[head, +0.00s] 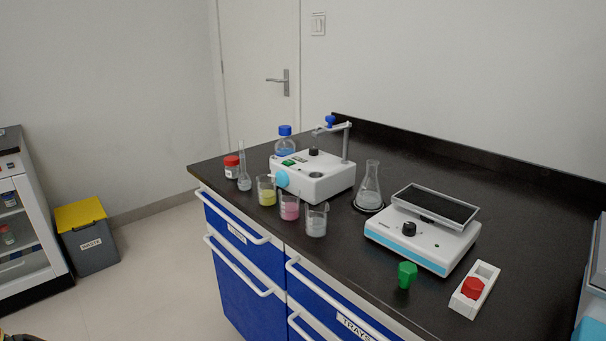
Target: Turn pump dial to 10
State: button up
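A white boxy device (325,184), which looks like the pump, stands on the black bench top. It has a light-blue round part (281,178) on its left front, a small green display or switch and a black knob (314,152) on top. A grey post with an arm and a blue clamp knob rises at its back right. The dial's numbers and pointer are too small to read. A second white device (420,245) with a tilted dark platform has a black front knob (409,229). My gripper is not in view.
Beakers with yellow (266,191), pink (289,208) and clear (316,221) contents stand close before the pump. A conical flask (369,188), blue-capped bottle (285,140) and red-lidded jar (232,167) stand nearby.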

aim_at(313, 150)
jog(key=i+u, duration=0.45)
jog(key=i+l+u, duration=0.1)
jog(key=i+u, duration=0.3)
jog(key=i+l, duration=0.15)
jog(key=l, duration=0.15)
